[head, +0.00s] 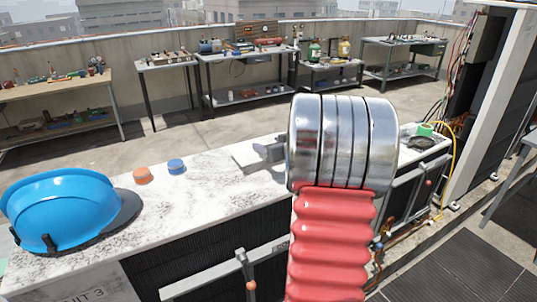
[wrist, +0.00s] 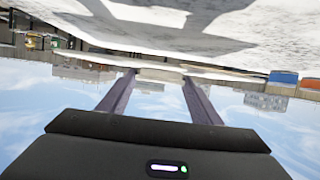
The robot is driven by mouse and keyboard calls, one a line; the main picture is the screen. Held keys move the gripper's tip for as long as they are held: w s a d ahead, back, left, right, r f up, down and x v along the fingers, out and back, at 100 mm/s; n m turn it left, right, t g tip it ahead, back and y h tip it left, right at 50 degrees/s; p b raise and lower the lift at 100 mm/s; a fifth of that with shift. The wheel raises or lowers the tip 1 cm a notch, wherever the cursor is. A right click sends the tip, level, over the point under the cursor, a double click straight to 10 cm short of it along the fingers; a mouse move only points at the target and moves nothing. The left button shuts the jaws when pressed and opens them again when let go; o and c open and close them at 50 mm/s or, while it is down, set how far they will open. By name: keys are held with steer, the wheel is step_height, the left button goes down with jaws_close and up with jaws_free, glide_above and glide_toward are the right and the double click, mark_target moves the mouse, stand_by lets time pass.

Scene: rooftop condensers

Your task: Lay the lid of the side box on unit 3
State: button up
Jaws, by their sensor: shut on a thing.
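Unit 3 (head: 215,205) has a long white, grey-marbled top and a partly visible "3" label on its front at the lower left. My gripper (wrist: 160,77) shows in the wrist view, with two dark fingers shut on a thin pale piece (wrist: 158,73), seen edge-on. It looks like the lid, but its full shape is hidden. The wrist view is upside down, and the white top (wrist: 225,40) fills its upper part, close to the fingers. In the head view my red and silver arm hides most of the gripper. I cannot tell whether the piece touches the top.
A blue hard hat (head: 62,208) sits at the left of the top. An orange cap (head: 142,175) and a blue cap (head: 176,166) stand near its back edge. Pipes and a yellow hose (head: 452,165) lie right. Workbenches (head: 245,75) line the wall.

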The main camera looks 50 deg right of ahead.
steer(key=shift+f, duration=1.8)
steer(key=o, duration=1.2)
steer(key=shift+f, duration=0.1)
steer(key=shift+o, duration=0.2)
steer(key=shift+s+r, duration=0.2)
steer(key=v, duration=1.1)
steer(key=shift+s+a+r, duration=0.1)
steer(key=shift+s+a, duration=0.05)
steer(key=shift+s, duration=0.1)
